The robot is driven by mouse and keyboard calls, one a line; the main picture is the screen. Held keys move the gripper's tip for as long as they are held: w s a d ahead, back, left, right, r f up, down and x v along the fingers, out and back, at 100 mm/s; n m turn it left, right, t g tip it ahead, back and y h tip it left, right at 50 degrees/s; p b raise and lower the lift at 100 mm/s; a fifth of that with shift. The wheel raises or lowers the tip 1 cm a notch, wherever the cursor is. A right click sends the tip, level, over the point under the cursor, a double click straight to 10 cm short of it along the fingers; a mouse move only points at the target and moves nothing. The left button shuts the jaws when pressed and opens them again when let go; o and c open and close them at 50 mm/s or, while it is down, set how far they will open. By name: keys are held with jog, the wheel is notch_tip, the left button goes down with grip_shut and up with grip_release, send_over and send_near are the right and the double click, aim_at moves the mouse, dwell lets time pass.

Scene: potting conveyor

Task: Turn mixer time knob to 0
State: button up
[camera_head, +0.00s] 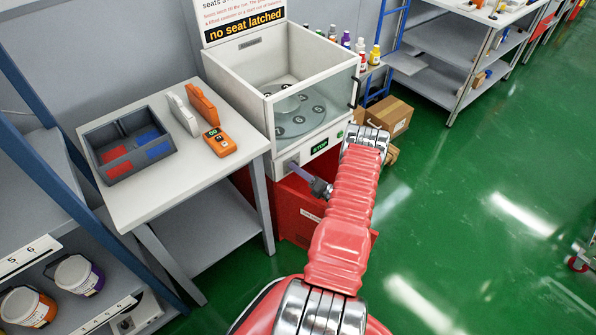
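The mixer (240,85) is a white box with a clear front window, standing at the top centre. Its top is open and shows a round plate with numbered seats. On its lower front is a dark display (319,147) with green text that seems to read STOP. I cannot make out the time knob; my red arm covers part of the mixer's front right. My gripper (306,175) shows only in part, left of my arm, close to the mixer's lower front. Its fingers are small and partly hidden, so I cannot tell whether they touch anything or are open.
A white table (180,192) on the left holds a grey divided tray (105,178) with red and blue pieces and an orange handheld device (220,142). A red cabinet (297,212) is below the mixer. Cardboard boxes (390,113) stand right of it.

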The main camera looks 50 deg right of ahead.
jog(key=c, duration=0.7)
jog(key=shift+n, duration=0.4)
jog(key=n+h, duration=0.1)
jog(key=n, duration=0.6)
jog(key=n+g+h, duration=0.1)
jog(key=n, duration=1.3)
jog(key=shift+a+r+g+h, duration=0.1)
jog(key=shift+a+g+h, duration=0.05)
jog(key=shift+g+h, duration=0.25)
